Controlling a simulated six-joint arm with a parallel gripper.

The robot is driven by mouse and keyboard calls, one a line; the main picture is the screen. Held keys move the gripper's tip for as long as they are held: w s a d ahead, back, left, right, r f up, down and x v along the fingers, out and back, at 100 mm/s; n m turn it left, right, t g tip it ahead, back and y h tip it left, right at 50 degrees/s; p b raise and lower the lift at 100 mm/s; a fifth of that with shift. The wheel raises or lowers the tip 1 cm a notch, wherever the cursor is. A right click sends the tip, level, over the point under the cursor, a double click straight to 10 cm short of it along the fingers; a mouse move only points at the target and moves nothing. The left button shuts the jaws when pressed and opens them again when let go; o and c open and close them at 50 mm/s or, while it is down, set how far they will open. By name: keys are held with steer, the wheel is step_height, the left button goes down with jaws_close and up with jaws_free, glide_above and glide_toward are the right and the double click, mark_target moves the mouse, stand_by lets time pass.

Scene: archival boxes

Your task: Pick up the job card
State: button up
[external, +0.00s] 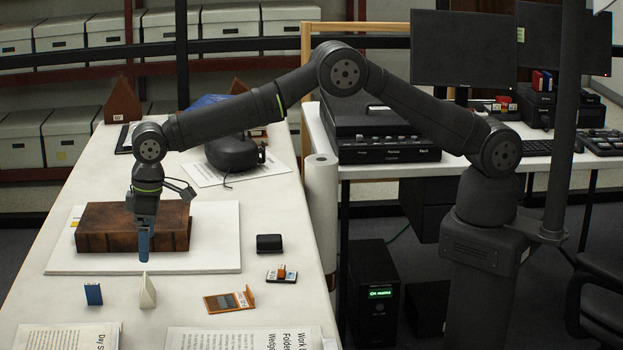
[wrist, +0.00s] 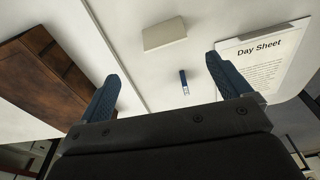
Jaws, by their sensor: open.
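No thing here is clearly marked as the job card. A flat brown and orange card-like piece with a small upright part (external: 230,300) lies near the table's front right. A printed sheet beginning "Work" (external: 243,338) lies at the front edge, partly cut off. The "Day Sheet" paper (external: 68,336) lies at the front left and also shows in the wrist view (wrist: 262,62). My gripper (external: 143,255) points down in front of the brown book (external: 95,238), above the white board's front part. In the wrist view its fingers (wrist: 165,85) are apart with nothing held between them.
A small blue piece (external: 93,294) and a cream wedge (external: 148,291) stand in front of the white board (external: 215,257). A black case (external: 269,243) and a small orange-topped item (external: 282,274) lie to the right. Bare table lies between these small things.

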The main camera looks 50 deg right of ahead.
mark_target(146, 280)
steer(key=f, duration=0.6)
steer(key=shift+w+a+f, duration=0.1)
steer(key=shift+w+a, duration=0.2)
steer(key=shift+a+f, duration=0.2)
steer(key=shift+f, duration=0.65)
steer(key=shift+a+f, duration=0.15)
steer(key=shift+f, duration=0.75)
steer(key=shift+a+f, duration=0.2)
steer(key=shift+f, duration=0.65)
steer(key=c, duration=1)
